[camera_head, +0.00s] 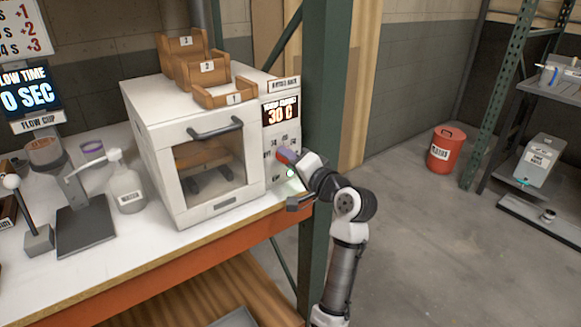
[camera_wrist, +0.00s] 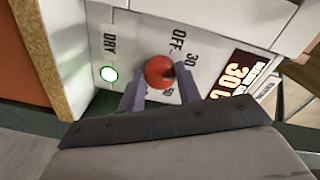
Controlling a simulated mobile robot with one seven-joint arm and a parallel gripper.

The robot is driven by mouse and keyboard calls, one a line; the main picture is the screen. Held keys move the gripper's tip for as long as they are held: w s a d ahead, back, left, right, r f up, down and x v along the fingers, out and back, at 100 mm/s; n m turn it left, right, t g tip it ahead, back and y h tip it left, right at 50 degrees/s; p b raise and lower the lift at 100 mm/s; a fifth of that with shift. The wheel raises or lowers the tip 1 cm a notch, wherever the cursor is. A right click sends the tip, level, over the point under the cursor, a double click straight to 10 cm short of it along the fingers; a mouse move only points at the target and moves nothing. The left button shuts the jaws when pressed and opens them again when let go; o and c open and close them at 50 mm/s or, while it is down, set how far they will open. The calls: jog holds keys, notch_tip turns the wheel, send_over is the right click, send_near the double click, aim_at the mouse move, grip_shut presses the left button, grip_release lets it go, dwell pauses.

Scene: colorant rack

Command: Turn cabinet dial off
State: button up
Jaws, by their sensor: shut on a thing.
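The white cabinet (camera_head: 188,179) stands on the bench in the head view. Its display (camera_head: 281,112) reads 30 C, and the display also shows at the right of the wrist view (camera_wrist: 240,77). The red dial (camera_wrist: 158,73) is on the control panel, with OFF and 30 printed above and right of it in the wrist view. My gripper (camera_wrist: 160,78) is shut on the dial, one finger on each side. In the head view my gripper (camera_head: 286,157) is at the panel and largely covers the dial. Exactly where the dial points is hard to tell.
A green-ringed button (camera_wrist: 109,74) sits beside the DRY label. A green rack post (camera_head: 327,110) stands close right of the cabinet. Numbered wooden trays (camera_head: 224,97) are on the cabinet top. A white bottle (camera_head: 126,190) stands to its left. A red bin (camera_head: 446,149) is on the floor.

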jog(key=n+b, duration=0.1)
jog(key=n, duration=0.1)
jog(key=n+b, duration=0.3)
jog(key=n, duration=0.1)
jog(key=shift+f+b, duration=0.3)
jog(key=shift+b, duration=0.05)
jog(key=n+b, duration=0.3)
jog(key=n, duration=0.1)
jog(key=shift+r+n, duration=0.1)
jog(key=shift+n, duration=0.3)
jog(key=shift+n+b, duration=0.3)
jog(key=o, duration=1)
jog(key=shift+r, duration=0.1)
jog(key=shift+c, duration=0.2)
jog(key=shift+s, duration=0.1)
jog(key=b+v, duration=0.1)
jog(key=v, duration=1.2)
jog(key=shift+s+b, duration=0.3)
jog(key=shift+s, duration=0.05)
jog(key=shift+d, duration=0.1)
